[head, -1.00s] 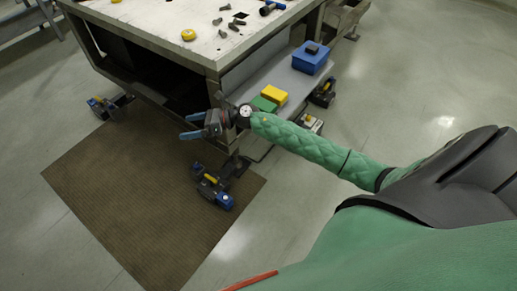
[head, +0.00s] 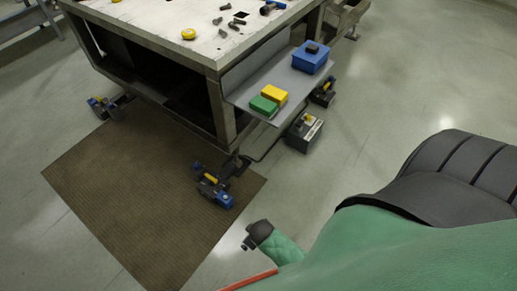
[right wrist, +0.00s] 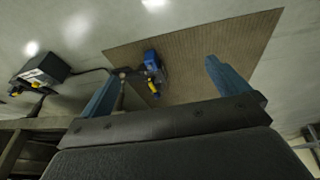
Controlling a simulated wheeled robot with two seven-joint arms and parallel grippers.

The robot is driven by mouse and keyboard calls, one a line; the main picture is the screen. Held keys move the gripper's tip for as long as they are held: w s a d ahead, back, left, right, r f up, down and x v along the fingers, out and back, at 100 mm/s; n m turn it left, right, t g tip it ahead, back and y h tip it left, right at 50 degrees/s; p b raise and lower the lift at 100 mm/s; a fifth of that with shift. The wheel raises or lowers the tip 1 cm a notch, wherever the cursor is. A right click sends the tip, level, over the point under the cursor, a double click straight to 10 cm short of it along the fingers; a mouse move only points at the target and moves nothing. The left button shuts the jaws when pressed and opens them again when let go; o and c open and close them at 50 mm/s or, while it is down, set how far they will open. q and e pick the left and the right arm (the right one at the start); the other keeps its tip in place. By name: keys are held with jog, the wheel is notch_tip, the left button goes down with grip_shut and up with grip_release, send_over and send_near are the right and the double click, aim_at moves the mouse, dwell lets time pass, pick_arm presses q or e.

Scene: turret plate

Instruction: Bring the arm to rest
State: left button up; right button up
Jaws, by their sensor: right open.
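My right gripper (right wrist: 165,70) shows in the right wrist view with its two blue fingers wide apart and nothing between them. Beyond the fingers are the floor, a brown mat and a blue and yellow caster foot. In the head view, a short green part of my right arm with a dark end (head: 258,236) shows low in the middle, apart from the table. The right gripper's fingers do not show in the head view. My left arm and gripper are in neither view.
A worktable (head: 150,35) stands at the upper left with bolts and a yellow tape on top. Its grey side shelf (head: 245,93) holds green, yellow and blue boxes. A caster foot (head: 213,188) stands on the brown mat (head: 120,200).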

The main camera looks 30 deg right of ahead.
jog(key=s+a+f+m+g, duration=0.1)
jog(key=s+a+g, duration=0.1)
jog(key=s, duration=0.5)
jog(key=shift+f+m+y, duration=0.4)
jog(key=shift+a, duration=0.15)
